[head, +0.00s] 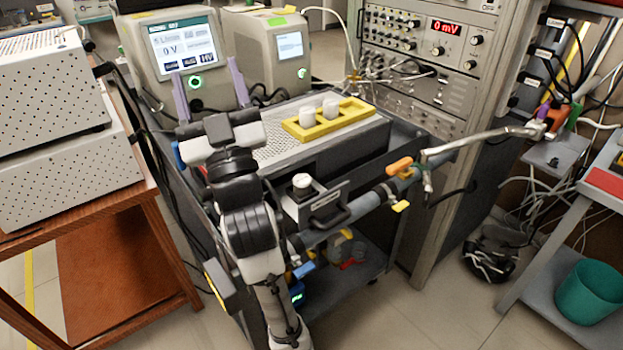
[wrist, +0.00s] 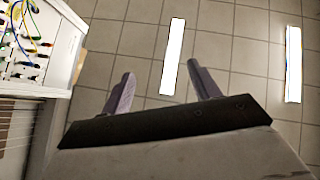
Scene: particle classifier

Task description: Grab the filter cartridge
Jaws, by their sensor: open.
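Two white cylinders, a left one (head: 306,117) and a right one (head: 331,108), stand upright in a yellow holder (head: 358,113) on the cart's perforated top. A third white round piece (head: 301,181) sits on a small metal drawer-like unit with a handle (head: 328,203) at the cart's front. I cannot tell which of these is the filter cartridge. My gripper (head: 209,92) points up, left of the yellow holder in the picture, with its purple fingers spread and empty. In the wrist view the open fingers (wrist: 163,88) have nothing between them, and no white piece shows.
Two instruments with screens (head: 182,50) (head: 290,45) stand behind my gripper. A tall rack (head: 437,75) rises at the back right. A pipe with an orange-handled valve (head: 400,167) crosses at the cart's front right. A wooden table with perforated boxes (head: 60,165) stands at the left.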

